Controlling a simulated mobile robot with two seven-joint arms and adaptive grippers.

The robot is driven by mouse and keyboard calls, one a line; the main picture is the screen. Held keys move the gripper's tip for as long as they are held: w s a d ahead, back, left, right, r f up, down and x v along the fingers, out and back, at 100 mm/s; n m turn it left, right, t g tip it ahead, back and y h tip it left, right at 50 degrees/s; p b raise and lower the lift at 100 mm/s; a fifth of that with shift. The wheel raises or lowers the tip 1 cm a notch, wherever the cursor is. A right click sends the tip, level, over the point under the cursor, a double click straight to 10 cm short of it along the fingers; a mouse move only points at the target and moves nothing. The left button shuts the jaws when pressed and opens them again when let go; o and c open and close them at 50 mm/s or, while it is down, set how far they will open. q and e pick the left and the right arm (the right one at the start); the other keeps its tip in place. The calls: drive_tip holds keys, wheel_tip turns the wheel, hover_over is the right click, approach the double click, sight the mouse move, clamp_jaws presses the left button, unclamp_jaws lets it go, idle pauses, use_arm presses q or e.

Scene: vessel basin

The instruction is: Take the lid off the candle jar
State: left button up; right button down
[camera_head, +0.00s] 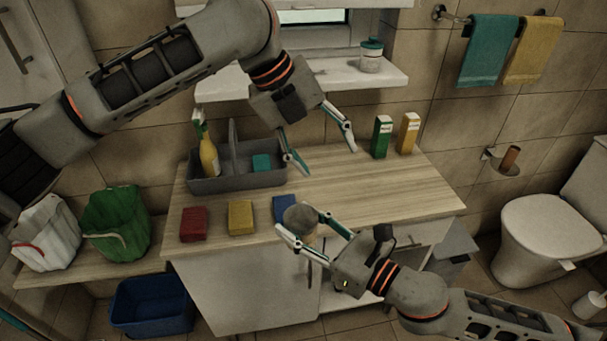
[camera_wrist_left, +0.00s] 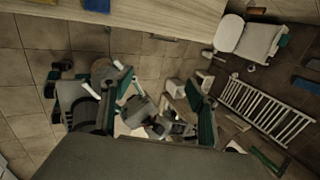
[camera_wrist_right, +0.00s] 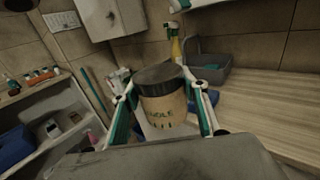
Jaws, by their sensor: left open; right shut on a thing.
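The candle jar (camera_wrist_right: 163,108) is a tan, labelled jar with a dark grey round lid (camera_wrist_right: 160,76) seated on top, seen in the right wrist view. My left gripper (camera_head: 330,160) is open and empty above the counter, behind and above the jar.
The wooden counter (camera_head: 360,190) carries a grey caddy (camera_head: 225,183), red (camera_head: 193,223), yellow (camera_head: 240,217) and blue sponges (camera_head: 284,207), and green (camera_head: 381,138) and yellow boxes (camera_head: 407,135). Another lidded jar (camera_head: 371,60) stands on the shelf.

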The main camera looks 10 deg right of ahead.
use_arm(q)
wheel_tip(320, 180, up, 2)
drive_tip(key=a+m+y, duration=0.2)
drive_tip(key=a+m, duration=0.1)
drive_tip(key=m, duration=0.1)
drive_tip(key=m+y, duration=0.4)
drive_tip(key=m, duration=1)
approach(303, 215)
drive_tip(key=shift+w+a, duration=0.1)
drive_tip(key=shift+f, duration=4)
drive_tip(key=c, duration=1.1)
drive_tip(key=n, duration=0.4)
drive_tip(key=shift+a+n, duration=0.1)
drive_tip(key=shift+n, duration=0.3)
drive_tip(key=shift+c, duration=0.4)
